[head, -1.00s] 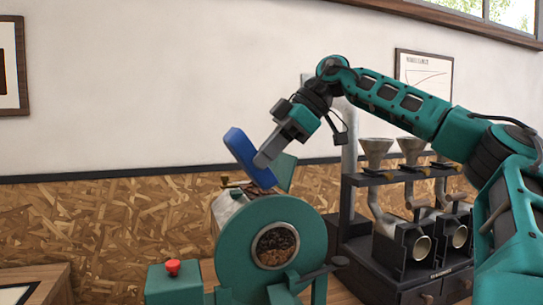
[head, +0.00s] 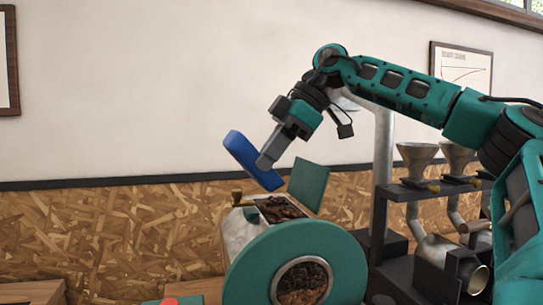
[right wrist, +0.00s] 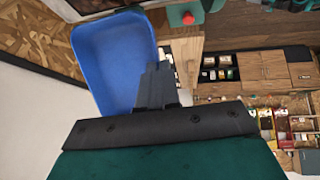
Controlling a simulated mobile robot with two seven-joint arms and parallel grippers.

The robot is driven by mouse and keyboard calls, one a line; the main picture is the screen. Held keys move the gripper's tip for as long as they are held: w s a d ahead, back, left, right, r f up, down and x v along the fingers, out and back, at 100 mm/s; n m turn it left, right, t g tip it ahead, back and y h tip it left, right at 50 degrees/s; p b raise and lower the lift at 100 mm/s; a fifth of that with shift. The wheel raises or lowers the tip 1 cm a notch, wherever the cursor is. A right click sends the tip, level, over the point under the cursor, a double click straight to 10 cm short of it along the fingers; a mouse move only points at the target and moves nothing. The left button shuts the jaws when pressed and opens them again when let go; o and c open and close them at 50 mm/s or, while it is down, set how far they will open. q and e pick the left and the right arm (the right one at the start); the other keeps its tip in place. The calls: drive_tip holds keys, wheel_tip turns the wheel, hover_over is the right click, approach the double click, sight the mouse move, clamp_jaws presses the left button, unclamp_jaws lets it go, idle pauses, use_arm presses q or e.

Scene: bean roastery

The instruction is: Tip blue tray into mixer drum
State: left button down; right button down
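The blue tray (head: 246,158) is steeply tilted in the air, above and a little left of the mixer's top opening. My right gripper (head: 265,162) is shut on its edge. In the right wrist view the tray's inside (right wrist: 112,60) looks bare, and the gripper fingers (right wrist: 155,85) overlap its rim. The mixer drum (head: 250,272) is teal with a round front window. Dark brown beans (head: 283,210) show in its top opening, and darker and lighter beans show behind the window. My left gripper is not in view.
A teal flap (head: 309,186) stands up at the opening's right side. A dark rack with metal funnels (head: 417,155) stands to the right. A red button (head: 170,301) is low in front of the drum. The wall behind is clear up to framed pictures.

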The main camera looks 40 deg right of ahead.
drive_tip(key=shift+w+a+f+n+g+h+p, duration=0.2)
drive_tip(key=shift+a+g+h, duration=0.4)
drive_tip(key=shift+h, duration=0.85)
drive_tip(key=shift+w+a+f+n+g+h+p, duration=0.15)
drive_tip(key=shift+w+a+g+h, duration=0.2)
drive_tip(key=shift+g+h, duration=0.8)
drive_tip(key=shift+w+a+f+n+g+h+p, duration=0.15)
drive_tip(key=shift+a+g+h, duration=0.3)
drive_tip(key=shift+h, duration=1.35)
drive_tip(key=shift+a, duration=0.1)
